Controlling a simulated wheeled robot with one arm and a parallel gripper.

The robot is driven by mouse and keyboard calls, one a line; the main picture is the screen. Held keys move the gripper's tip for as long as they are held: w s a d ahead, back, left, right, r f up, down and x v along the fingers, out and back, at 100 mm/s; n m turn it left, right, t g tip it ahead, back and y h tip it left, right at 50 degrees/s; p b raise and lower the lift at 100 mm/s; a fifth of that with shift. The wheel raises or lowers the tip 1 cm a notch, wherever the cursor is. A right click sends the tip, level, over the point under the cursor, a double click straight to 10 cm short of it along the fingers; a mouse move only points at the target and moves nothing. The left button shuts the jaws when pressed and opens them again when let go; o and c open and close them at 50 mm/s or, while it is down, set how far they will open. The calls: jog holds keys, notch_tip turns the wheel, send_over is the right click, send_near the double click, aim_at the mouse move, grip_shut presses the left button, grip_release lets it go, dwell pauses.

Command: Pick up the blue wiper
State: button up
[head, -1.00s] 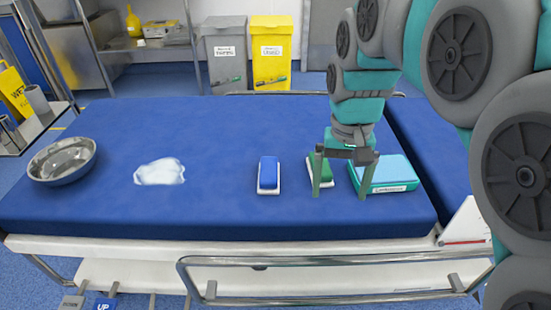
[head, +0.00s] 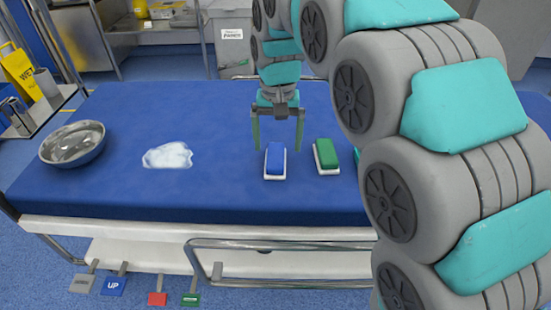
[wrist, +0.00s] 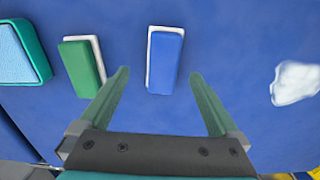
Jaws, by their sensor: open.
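The blue wiper (head: 275,158), a blue block on a white base, lies on the blue operating table (head: 225,195). It also shows in the wrist view (wrist: 165,62), ahead of and between the fingertips. My gripper (head: 278,148) is open and empty. In the head view its fingers hang above the table, just behind the blue wiper. In the wrist view the fingers (wrist: 160,75) point toward it, one on each side, with no visible contact.
A green wiper (head: 327,155) lies right of the blue one. A teal box (wrist: 22,55) is beyond it, mostly hidden by my arm in the head view. A white foam patch (head: 168,156) and a metal bowl (head: 73,144) are at left, with free table between.

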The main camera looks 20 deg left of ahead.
aim_at(275, 154)
jog(key=f, duration=0.4)
jog(key=shift+s+a+f, duration=0.2)
jog(key=shift+a, duration=0.05)
jog(key=shift+c, duration=0.3)
jog(key=c, duration=1.4)
jog(key=shift+r, duration=1.45)
jog(key=shift+s+d+r, duration=0.25)
jog(key=shift+s+r, duration=0.1)
jog(key=shift+r, duration=0.05)
jog(key=s+d+b, duration=0.1)
jog(key=s+d, duration=0.2)
jog(key=s, duration=0.3)
jog(key=s+d+r, duration=0.1)
jog(key=s+d, duration=0.3)
jog(key=s, duration=0.3)
jog(key=shift+s+r+b, duration=0.15)
jog(key=shift+s+b, duration=0.05)
jog(key=shift+b, duration=0.15)
